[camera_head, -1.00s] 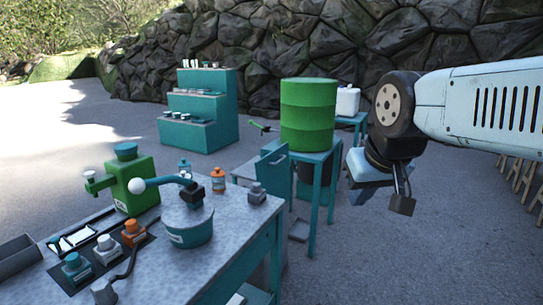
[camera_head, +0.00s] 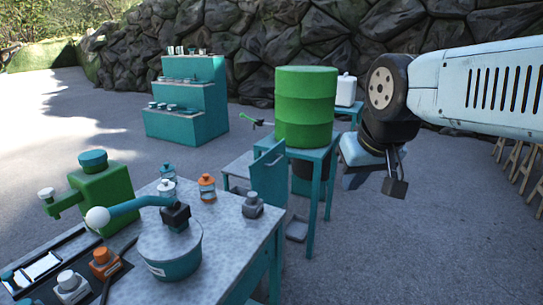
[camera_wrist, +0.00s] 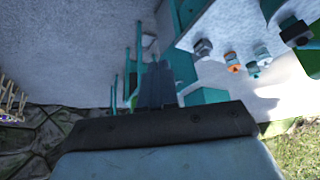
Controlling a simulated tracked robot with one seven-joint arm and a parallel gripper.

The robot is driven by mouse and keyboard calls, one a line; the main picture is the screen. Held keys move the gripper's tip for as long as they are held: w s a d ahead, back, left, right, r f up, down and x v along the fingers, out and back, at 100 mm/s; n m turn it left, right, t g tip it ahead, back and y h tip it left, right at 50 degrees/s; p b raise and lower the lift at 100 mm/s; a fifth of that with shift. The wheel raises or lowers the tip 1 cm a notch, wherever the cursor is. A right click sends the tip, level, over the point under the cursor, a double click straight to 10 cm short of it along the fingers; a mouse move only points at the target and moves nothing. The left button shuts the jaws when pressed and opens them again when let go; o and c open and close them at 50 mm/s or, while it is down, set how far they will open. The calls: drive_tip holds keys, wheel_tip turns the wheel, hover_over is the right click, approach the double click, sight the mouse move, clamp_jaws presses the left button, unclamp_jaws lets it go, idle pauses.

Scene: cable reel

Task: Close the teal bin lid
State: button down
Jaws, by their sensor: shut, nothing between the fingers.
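An upright teal panel with a handle (camera_head: 269,171), which looks like the bin lid standing open, is beside the green drum's stand in the head view. The bin under it is partly hidden behind the workbench, and I cannot make out its opening. My gripper (camera_head: 395,187) hangs at the right, pointing down, shut and empty. It is apart from the panel, with the drum stand between them in the picture. In the wrist view my shut dark fingers (camera_wrist: 155,86) point toward teal furniture, and I cannot tell which piece is the lid.
A green drum (camera_head: 305,108) stands on a teal stand (camera_head: 313,155). The workbench (camera_head: 226,235) at front left carries a teal pot (camera_head: 170,250), a green can (camera_head: 105,195) and several small bottles. Teal stepped shelves (camera_head: 190,125) stand behind. Open pavement lies at the right.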

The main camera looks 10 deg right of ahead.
drive_tip(key=shift+w+d, duration=0.25)
drive_tip(key=shift+w+r, duration=0.1)
drive_tip(key=w+r+m, duration=0.1)
drive_tip(key=w+m, duration=0.2)
drive_tip(key=w, duration=2.5)
drive_tip(key=m+y, duration=0.1)
drive_tip(key=m, duration=0.3)
approach(282, 157)
drive_tip(key=s+d+r, duration=0.2)
drive_tip(key=s+r, duration=0.1)
drive_tip(key=s, duration=0.5)
drive_tip(key=shift+t, duration=0.3)
drive_tip(key=shift+w+a+f, duration=0.65)
drive_tip(key=shift+w+f, duration=0.6)
drive_tip(key=shift+f, duration=0.3)
drive_tip(key=shift+w+a+f, duration=0.65)
drive_tip(key=shift+w+f, duration=0.65)
drive_tip(key=shift+f, duration=0.25)
drive_tip(key=shift+w+a+f, duration=0.65)
drive_tip(key=shift+w+f, duration=0.6)
drive_tip(key=shift+f, duration=0.3)
